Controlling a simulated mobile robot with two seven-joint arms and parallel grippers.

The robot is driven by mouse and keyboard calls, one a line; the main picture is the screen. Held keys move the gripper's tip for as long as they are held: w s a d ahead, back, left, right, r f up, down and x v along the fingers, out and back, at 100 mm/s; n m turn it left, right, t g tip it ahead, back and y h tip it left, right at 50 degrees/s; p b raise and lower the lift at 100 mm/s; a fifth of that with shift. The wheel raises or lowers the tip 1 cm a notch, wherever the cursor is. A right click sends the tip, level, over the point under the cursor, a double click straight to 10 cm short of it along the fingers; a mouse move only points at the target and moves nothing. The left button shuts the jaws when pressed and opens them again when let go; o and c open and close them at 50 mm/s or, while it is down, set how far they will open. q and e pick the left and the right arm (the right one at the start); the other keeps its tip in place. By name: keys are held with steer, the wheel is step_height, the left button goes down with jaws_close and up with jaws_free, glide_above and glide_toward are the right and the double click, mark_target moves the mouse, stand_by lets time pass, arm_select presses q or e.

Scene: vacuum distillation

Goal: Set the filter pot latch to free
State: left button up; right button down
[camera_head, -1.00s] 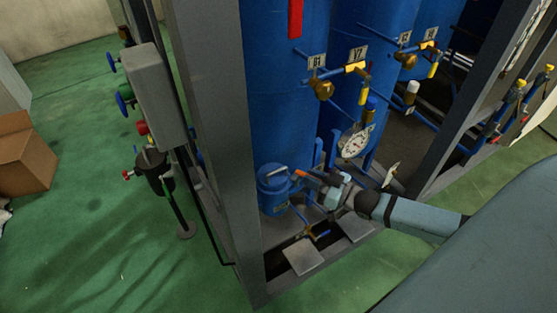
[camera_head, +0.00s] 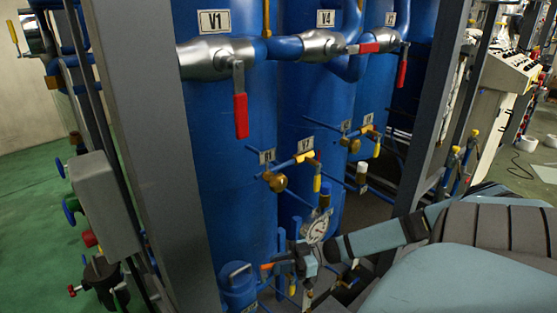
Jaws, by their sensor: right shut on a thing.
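The filter pot (camera_head: 238,290) is a small blue pot with a lid and a grey bar handle, low at the foot of the large blue vessel; its lower part is cut off by the picture edge. My right gripper (camera_head: 282,264) comes in from the right, just right of the pot's lid. It is shut on a small part with an orange end (camera_head: 267,266) beside the lid, which looks like the latch. The jaws hide most of that part, so its setting is unclear. My left gripper is not in view.
A grey frame post (camera_head: 150,150) stands left of the pot. A pressure gauge (camera_head: 317,229) and brass valves (camera_head: 277,183) sit close above my right gripper. Red-handled valves (camera_head: 241,110) hang higher up. A grey box (camera_head: 102,205) is at the left; green floor lies beyond.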

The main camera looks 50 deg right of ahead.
stand_by(0.5)
steer(key=c, duration=1.1)
jaws_free()
steer(key=shift+d, duration=0.1)
steer(key=p+v, duration=0.1)
steer(key=v, duration=1.2)
steer(key=shift+s+d+p, duration=0.15)
steer(key=shift+d+p, duration=0.15)
steer(key=shift+p, duration=0.05)
